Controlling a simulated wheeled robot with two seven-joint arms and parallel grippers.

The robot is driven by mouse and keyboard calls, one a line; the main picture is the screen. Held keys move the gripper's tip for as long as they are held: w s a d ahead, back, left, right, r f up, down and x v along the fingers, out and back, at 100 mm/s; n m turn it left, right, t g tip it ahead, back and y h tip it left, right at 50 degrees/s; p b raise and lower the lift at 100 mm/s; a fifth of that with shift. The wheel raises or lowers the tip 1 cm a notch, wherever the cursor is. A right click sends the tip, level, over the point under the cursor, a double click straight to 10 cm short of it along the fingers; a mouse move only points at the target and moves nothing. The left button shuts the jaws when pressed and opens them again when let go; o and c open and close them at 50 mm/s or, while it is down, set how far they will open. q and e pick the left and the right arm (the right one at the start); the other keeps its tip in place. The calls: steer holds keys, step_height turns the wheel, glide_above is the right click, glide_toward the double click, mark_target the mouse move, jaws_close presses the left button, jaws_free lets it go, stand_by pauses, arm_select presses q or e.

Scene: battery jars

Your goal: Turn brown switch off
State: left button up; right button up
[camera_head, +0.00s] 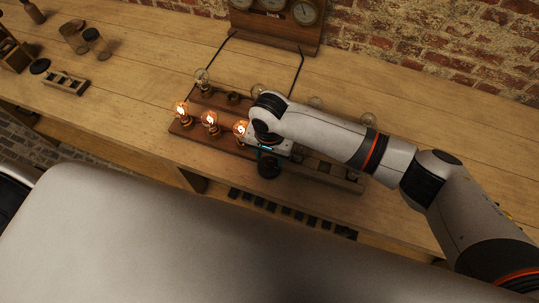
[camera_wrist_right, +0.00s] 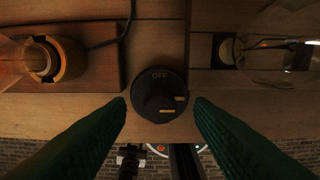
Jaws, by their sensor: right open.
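A dark round switch knob (camera_wrist_right: 160,97) with the word OFF above it sits on the wooden surface, in the middle of the right wrist view. It has a raised grip and small tan marks; its exact setting is hard to tell. My right gripper (camera_wrist_right: 160,108) is open, with one green finger on each side of the knob and a gap visible to each. In the head view my right gripper (camera_head: 268,168) points down at the front of the lamp board and hides the knob. Three bulbs glow orange, one of them the middle bulb (camera_head: 210,120). My left gripper is out of view.
The wooden lamp board (camera_head: 180,128) also bears unlit bulbs, such as one at the back left (camera_head: 201,76). A gauge panel (camera_head: 275,33) stands behind it with black cables. A small wooden rack (camera_head: 66,84) and jars are at left. The bench between is clear.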

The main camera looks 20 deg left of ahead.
steer(key=shift+s+f, duration=0.1)
steer(key=shift+f, duration=0.75)
steer(key=shift+c, duration=0.3)
steer(key=c, duration=0.9)
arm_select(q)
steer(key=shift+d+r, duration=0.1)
arm_select(e)
steer(key=shift+c, duration=0.2)
